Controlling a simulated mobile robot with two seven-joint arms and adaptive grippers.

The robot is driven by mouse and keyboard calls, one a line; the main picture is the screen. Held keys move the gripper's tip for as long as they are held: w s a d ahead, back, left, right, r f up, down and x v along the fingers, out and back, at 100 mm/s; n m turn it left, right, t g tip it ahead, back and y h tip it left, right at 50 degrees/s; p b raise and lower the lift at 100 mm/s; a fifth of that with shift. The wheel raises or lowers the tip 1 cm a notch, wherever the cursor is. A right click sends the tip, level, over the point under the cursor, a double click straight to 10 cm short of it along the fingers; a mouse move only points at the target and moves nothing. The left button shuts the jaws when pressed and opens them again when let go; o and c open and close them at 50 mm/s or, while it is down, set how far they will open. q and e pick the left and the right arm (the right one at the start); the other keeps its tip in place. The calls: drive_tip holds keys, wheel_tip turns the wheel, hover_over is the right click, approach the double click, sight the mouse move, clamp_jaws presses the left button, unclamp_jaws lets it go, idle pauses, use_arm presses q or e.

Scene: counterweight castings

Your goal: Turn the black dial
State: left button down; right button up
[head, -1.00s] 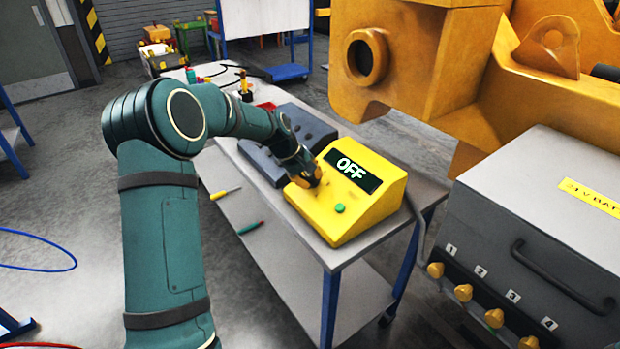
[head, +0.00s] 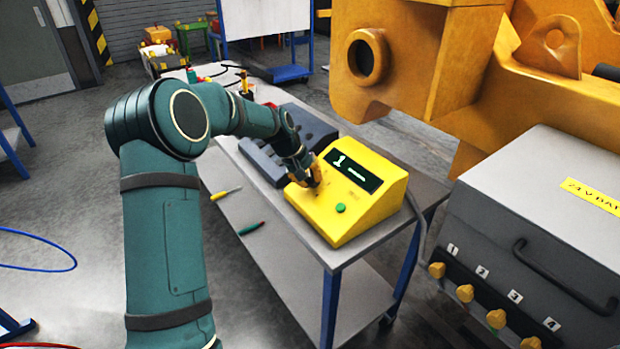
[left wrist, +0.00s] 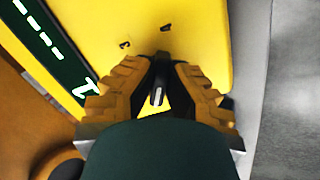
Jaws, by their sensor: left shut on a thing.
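The yellow control box (head: 345,215) stands on a grey-topped cart. Its dark display (head: 353,172) reads "1" followed by a dash, and a green button (head: 340,208) sits on its sloped face. My left gripper (head: 308,179) reaches the left part of that face. In the left wrist view my left gripper (left wrist: 158,92) is shut on the black dial (left wrist: 157,94), whose pale mark shows between the fingers. Most of the dial is hidden by the fingers. Small black marks show on the yellow face beside it. My right gripper is not in view.
A dark grey casting (head: 262,160) lies on the cart just left of the box. Two screwdrivers lie near the cart's front edge. A large yellow machine (head: 420,60) and a grey battery box (head: 540,220) stand at right.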

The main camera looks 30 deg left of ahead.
use_arm(q)
drive_tip(key=shift+s+d+f, duration=0.15)
drive_tip(key=shift+f, duration=0.2)
drive_tip(key=c, duration=1.1)
unclamp_jaws()
drive_tip(key=shift+o, duration=0.6)
drive_tip(key=shift+w, duration=0.2)
drive_tip(key=v, duration=1.2)
